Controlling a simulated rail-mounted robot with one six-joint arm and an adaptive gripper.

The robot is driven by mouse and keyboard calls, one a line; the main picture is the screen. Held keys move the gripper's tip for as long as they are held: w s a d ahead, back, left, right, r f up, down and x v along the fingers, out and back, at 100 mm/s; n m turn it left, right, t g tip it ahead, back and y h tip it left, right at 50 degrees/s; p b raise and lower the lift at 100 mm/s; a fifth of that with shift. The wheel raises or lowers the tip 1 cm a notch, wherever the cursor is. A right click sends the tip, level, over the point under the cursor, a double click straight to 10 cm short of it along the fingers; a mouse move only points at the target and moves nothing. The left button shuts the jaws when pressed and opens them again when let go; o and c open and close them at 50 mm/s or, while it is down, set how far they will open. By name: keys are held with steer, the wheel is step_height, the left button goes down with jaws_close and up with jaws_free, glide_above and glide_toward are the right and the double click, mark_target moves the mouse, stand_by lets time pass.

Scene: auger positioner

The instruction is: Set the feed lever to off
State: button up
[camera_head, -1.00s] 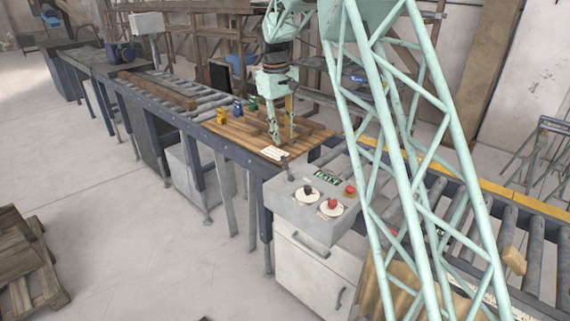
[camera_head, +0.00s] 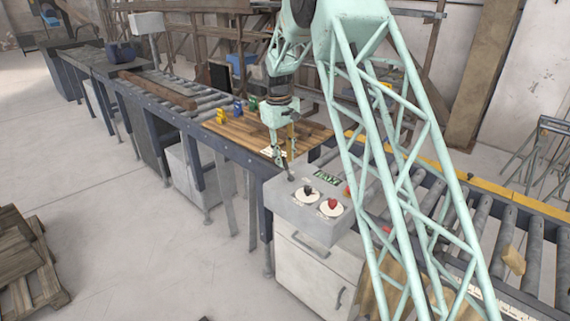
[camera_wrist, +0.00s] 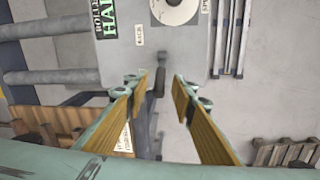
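The grey control box (camera_head: 312,218) carries a black knob (camera_head: 308,189) and a red knob (camera_head: 331,203), each on a white dial. A short dark lever (camera_wrist: 159,82) stands at the box's edge in the wrist view; I take it for the feed lever. In the head view my gripper hides most of it. My gripper (camera_wrist: 161,84) is open. Its two yellow-padded fingers are on either side of the lever, with gaps showing on both sides. In the head view my gripper (camera_head: 284,165) is at the box's left rear corner. The lever's setting cannot be told.
A wooden board (camera_head: 235,131) with small yellow, blue and green items lies behind the box. Roller conveyors (camera_head: 172,95) run to the far left and right. A white cabinet (camera_head: 308,272) stands below the box. A small label (camera_wrist: 138,35) sits near the lever, too blurred to read surely.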

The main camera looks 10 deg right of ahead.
mark_target(285, 163)
steer(key=shift+w+d+f, duration=0.1)
steer(key=shift+d+f, duration=0.05)
steer(key=shift+f, duration=1.45)
steer(key=shift+c, duration=0.3)
jaws_close()
